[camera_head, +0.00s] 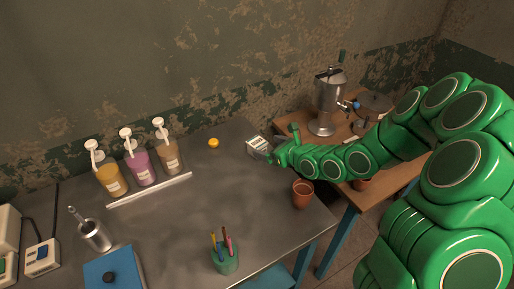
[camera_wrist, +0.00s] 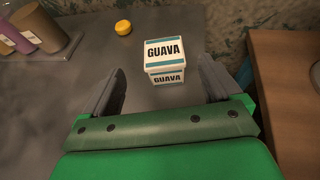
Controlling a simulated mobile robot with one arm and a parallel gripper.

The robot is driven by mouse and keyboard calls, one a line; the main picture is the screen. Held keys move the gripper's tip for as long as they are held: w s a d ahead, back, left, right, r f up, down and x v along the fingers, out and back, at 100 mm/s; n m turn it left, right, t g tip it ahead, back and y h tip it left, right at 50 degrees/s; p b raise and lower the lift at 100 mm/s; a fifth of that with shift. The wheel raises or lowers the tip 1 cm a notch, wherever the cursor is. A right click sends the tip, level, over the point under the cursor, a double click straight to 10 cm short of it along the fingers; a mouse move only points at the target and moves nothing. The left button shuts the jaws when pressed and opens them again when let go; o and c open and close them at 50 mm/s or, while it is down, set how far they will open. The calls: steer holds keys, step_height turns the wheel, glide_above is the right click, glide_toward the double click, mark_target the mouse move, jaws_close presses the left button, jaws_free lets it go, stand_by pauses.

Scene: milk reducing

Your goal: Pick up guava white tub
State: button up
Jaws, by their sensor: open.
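The guava white tub (camera_wrist: 165,62) stands upright on the grey table, with "GUAVA" on its lid and front and blue-green bands. In the head view the tub (camera_head: 257,145) is at the table's far right, just beyond the end of my green arm. My gripper (camera_wrist: 162,83) is open and empty in the wrist view, with one finger to the left of the tub and one to the right. The tub lies slightly ahead of the fingertips, with a gap on the left side. In the head view my gripper (camera_head: 276,156) is small and partly hidden by the arm.
A yellow-orange round object (camera_head: 213,143) lies left of the tub. Several pump bottles (camera_head: 141,168) stand on a tray at the left. A brown cup (camera_head: 302,194) is near the right edge. A wooden table with a metal urn (camera_head: 328,103) stands at the right.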

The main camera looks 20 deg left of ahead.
mark_target(260, 146)
steer(key=shift+w+f, duration=0.15)
steer(key=shift+f, duration=0.3)
steer(key=shift+f+x, duration=0.2)
steer(key=shift+x, duration=3.6)
steer(key=shift+d, duration=0.15)
steer(key=c, duration=1.1)
